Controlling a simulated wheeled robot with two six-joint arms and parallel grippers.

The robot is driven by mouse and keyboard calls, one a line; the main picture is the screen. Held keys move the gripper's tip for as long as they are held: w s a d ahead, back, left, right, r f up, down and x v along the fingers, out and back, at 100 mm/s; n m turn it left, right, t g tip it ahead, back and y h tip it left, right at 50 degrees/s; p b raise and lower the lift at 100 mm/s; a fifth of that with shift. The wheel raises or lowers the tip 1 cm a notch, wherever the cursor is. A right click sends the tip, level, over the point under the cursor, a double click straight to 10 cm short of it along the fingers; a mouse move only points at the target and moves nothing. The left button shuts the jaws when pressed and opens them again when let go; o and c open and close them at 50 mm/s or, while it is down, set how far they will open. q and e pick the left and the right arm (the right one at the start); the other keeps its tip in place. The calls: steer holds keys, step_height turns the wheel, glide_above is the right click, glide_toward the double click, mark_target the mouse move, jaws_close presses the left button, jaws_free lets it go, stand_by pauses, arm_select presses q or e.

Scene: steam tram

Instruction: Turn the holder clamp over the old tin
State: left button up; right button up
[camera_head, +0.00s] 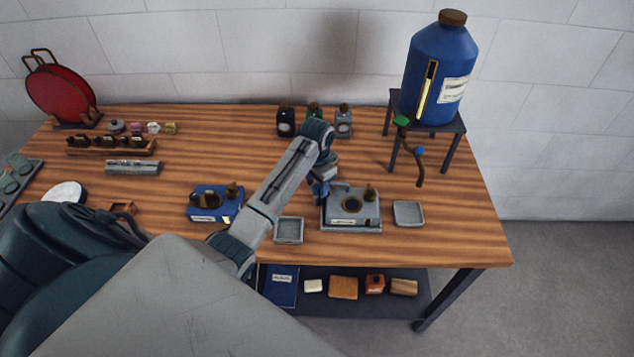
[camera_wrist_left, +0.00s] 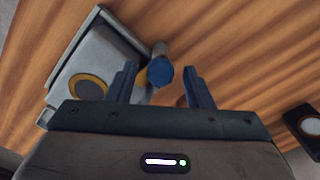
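A grey box-like holder (camera_head: 350,212) with a round brass-ringed opening and a brown knob on top stands near the table's front edge. In the left wrist view the holder (camera_wrist_left: 88,60) is at the upper left, with a blue-ended clamp handle (camera_wrist_left: 160,72) beside it. My left gripper (camera_head: 322,192) points down at the holder's left side. In the left wrist view its two fingers (camera_wrist_left: 163,85) are apart, with the blue end showing between them; I cannot tell if they touch it. I cannot clearly make out the old tin. My right gripper is not in view.
A blue holder (camera_head: 213,203) stands to the left. Shallow grey trays (camera_head: 289,230) (camera_head: 408,213) flank the grey holder. Three small canisters (camera_head: 314,121) stand behind. A big blue bottle (camera_head: 440,75) stands on a dark stand (camera_head: 456,126) at right. The table's right front is clear.

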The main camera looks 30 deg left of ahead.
arm_select(q)
steer(key=c, duration=0.9)
steer(key=shift+n, duration=0.4)
steer(key=o, duration=1)
